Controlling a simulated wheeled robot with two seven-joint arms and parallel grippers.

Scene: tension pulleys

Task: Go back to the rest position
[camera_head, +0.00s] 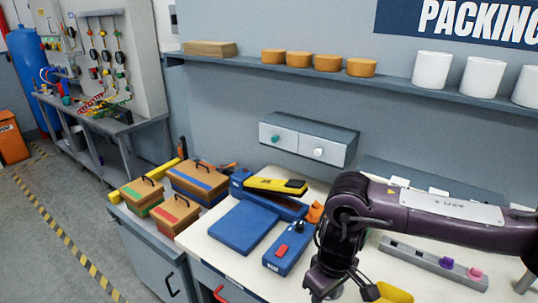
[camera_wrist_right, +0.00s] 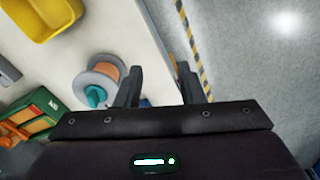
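My right arm (camera_head: 430,210) comes in from the right edge in the head view and bends down over the workbench. Its gripper is not clearly visible there, at the bottom edge. In the right wrist view, my right gripper (camera_wrist_right: 160,68) has its two dark fingers apart with nothing between them. It is over the front edge of the pale bench top (camera_wrist_right: 110,35). A grey and orange spool-like wheel with a teal knob (camera_wrist_right: 96,96) lies to the left of the fingers, apart from them. My left gripper is in neither view.
A blue box with a red switch (camera_head: 287,247), a blue pad (camera_head: 243,228) and a yellow tool (camera_head: 275,186) lie on the bench. A yellow bin (camera_wrist_right: 45,15) and a rail with coloured knobs (camera_head: 433,262) are near my right arm. Floor (camera_wrist_right: 260,60) is clear beyond the bench edge.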

